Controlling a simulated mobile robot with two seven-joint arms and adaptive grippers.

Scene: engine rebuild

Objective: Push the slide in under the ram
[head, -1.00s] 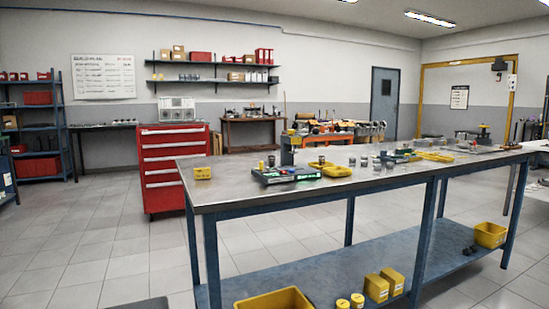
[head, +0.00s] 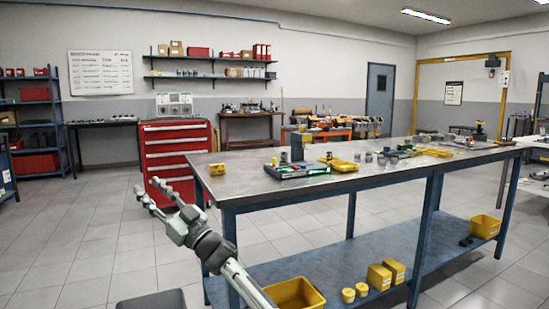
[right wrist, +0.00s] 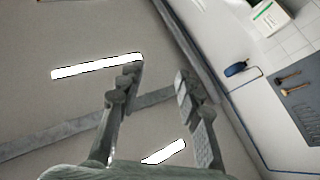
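A small press-like fixture (head: 297,168) with a dark base and green parts stands near the back edge of the steel workbench. A grey upright post (head: 297,149) rises from it. At this size I cannot make out the slide or tell it from the ram. My right gripper (head: 146,186) is in front of the bench's left end, well away from the fixture. Its two fingers are apart with nothing between them. The right wrist view shows the spread, empty fingers (right wrist: 155,88) against ceiling and wall. My left gripper is not in view.
The workbench (head: 236,184) has a bare left part. A red drawer cabinet (head: 177,158) stands behind. Yellow bins (head: 295,294) rest on the lower shelf.

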